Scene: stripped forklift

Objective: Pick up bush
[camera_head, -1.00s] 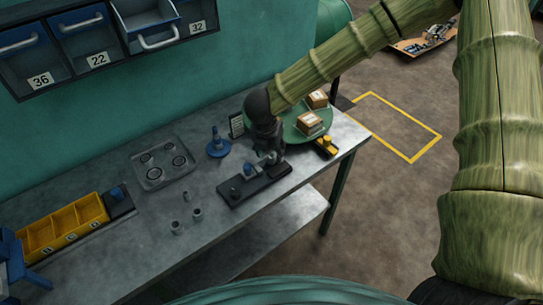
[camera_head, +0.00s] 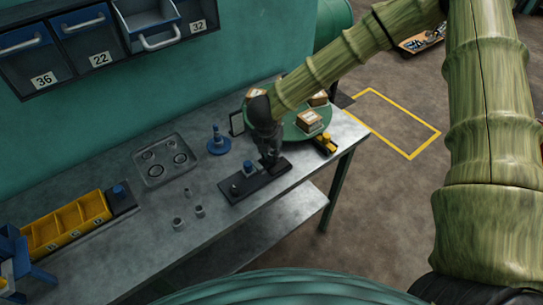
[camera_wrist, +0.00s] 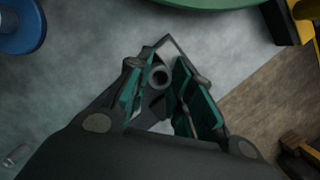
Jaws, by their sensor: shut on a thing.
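My gripper (camera_head: 270,160) is over the right part of the dark fixture (camera_head: 236,190) on the metal bench. In the wrist view, its teal-padded fingers (camera_wrist: 162,90) are closed around a small grey ring-shaped bush (camera_wrist: 160,77), seen end-on with its dark bore. The fingers and palm hide part of the bush. I cannot tell whether it touches the fixture. Several small grey cylindrical pieces stand on the bench left of the fixture, among them one near the front (camera_head: 178,223) and one to its right (camera_head: 200,211).
A blue stand (camera_head: 218,145) and a grey tray with rings (camera_head: 148,178) are behind and left. A green round table (camera_head: 290,130) bears boxes, with a yellow-black item (camera_head: 326,144) beside it. Yellow bins (camera_head: 66,224) are at left.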

